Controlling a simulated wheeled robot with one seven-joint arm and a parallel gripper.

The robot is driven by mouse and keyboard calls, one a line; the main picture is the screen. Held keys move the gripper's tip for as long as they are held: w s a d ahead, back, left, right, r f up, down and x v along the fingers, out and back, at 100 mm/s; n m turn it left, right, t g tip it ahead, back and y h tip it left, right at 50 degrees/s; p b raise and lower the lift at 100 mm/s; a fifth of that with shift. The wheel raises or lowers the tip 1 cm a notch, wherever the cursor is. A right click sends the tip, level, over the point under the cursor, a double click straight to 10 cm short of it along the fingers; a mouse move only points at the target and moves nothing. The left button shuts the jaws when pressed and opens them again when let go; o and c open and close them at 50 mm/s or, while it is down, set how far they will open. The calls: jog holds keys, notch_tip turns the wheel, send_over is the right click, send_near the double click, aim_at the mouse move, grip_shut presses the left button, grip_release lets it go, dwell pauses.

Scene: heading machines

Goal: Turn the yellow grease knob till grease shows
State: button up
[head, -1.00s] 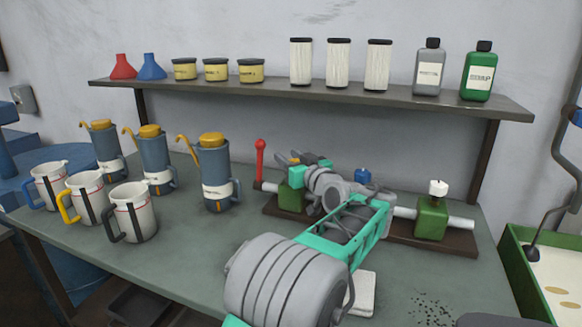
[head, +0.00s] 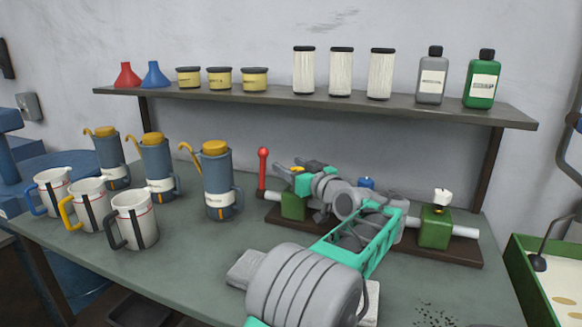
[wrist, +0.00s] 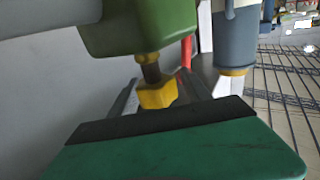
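The yellow grease knob (wrist: 157,95) sits on a short dark stem on a green block (wrist: 140,28), which looks upside down in the wrist view. In the head view this is the left green block (head: 293,206) of the bench fixture, and a bit of yellow (head: 297,169) shows at my fingers. My gripper (head: 292,170) is at the top of that block. Its grey fingers lie on either side of the knob in the wrist view, with gaps visible, so it looks open. My gripper's green body covers the lower wrist view. I see no grease at the knob.
A red lever (head: 263,168) stands just left of the block. The right green block (head: 434,229) carries a white-topped fitting (head: 442,197). Blue-grey cans (head: 221,185) and white jugs (head: 135,222) stand at left. A shelf (head: 330,100) runs behind.

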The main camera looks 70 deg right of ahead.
jog(key=v, duration=0.8)
jog(key=shift+w, duration=0.1)
